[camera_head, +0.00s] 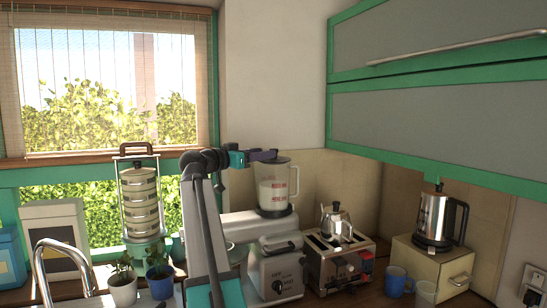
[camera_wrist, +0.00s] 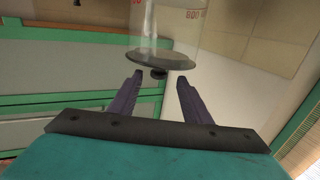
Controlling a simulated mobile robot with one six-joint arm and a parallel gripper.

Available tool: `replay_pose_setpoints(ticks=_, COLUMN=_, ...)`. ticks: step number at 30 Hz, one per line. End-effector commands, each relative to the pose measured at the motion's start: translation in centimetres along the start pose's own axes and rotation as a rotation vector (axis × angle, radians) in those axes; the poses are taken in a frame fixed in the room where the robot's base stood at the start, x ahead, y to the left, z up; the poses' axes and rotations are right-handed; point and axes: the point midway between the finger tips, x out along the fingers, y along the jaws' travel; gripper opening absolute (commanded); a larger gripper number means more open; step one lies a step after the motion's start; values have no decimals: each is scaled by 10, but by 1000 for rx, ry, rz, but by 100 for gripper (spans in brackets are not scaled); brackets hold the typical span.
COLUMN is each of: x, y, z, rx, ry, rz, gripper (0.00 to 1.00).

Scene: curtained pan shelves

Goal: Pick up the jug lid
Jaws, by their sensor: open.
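The jug lid (camera_wrist: 165,61) is a dark round disc with a small dark knob (camera_wrist: 158,74), seen in the wrist view at the end of the clear jug (camera_wrist: 175,25). My gripper (camera_wrist: 160,79) is open. Its two purple fingers lie on either side of the knob in the picture; I cannot tell whether they touch it. In the head view the clear jug (camera_head: 272,188) stands upright on the white mixer-like appliance (camera_head: 275,265). My gripper (camera_head: 263,156) is at the jug's top there and hides the lid.
A toaster (camera_head: 340,260) with a small metal kettle (camera_head: 336,222) stands right of the appliance. Further right, a larger kettle (camera_head: 433,220) stands on a cream box (camera_head: 425,263). Green-framed cabinets (camera_head: 440,125) hang above right. A tiered carrier (camera_head: 140,200) stands left by the window.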

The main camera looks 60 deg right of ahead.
Motion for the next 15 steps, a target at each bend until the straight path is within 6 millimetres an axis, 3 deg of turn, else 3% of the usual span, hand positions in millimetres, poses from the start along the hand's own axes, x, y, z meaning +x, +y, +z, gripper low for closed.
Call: replay_pose_setpoints(ticks=15, x=8, y=1, z=-1, rx=0, ry=0, rz=1, gripper=44)
